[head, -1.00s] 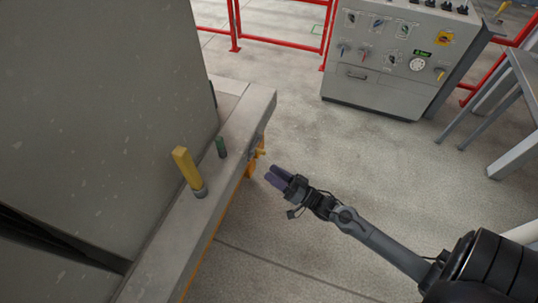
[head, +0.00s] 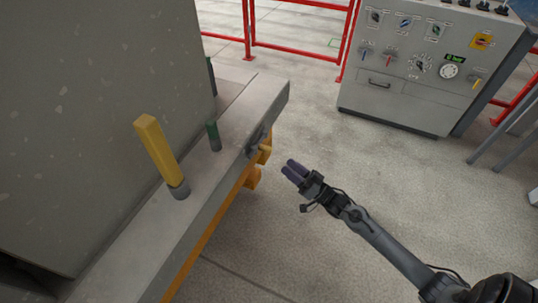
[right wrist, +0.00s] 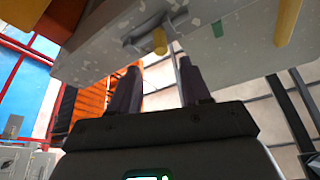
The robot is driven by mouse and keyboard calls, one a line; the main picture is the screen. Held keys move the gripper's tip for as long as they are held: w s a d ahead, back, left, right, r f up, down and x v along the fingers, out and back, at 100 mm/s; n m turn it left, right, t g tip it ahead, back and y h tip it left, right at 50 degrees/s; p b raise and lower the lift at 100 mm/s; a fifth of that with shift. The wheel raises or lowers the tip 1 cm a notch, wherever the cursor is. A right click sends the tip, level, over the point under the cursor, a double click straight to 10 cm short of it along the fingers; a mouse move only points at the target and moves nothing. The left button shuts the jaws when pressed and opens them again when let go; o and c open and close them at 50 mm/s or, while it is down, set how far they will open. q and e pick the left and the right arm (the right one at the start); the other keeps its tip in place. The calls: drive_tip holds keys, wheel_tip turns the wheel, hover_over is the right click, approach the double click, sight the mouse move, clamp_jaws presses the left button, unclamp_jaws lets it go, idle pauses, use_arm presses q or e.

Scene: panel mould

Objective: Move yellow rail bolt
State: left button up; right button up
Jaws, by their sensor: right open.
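The yellow rail bolt (head: 264,148) is a short yellow pin in a grey bracket on the outer side of the grey rail (head: 232,125). In the right wrist view the bolt (right wrist: 160,40) and its bracket show just beyond the fingertips, roughly in line with the gap. My right gripper (head: 292,170) is open and empty, right of the bolt and apart from it in the head view. Its two dark fingers also show in the right wrist view (right wrist: 160,76). My left gripper is not in view.
A tall yellow post (head: 157,150) and a short green post (head: 214,136) stand on the rail beside a big grey panel (head: 90,110). A control cabinet (head: 400,95) and red railings (head: 298,50) stand behind. The floor (head: 310,120) between is clear.

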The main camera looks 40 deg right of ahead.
sight(269, 150)
drive_tip(key=b+x, duration=0.2)
drive_tip(key=x, duration=0.8)
drive_tip(key=shift+s+b, duration=0.1)
drive_tip(key=shift+b, duration=0.25)
clamp_jaws()
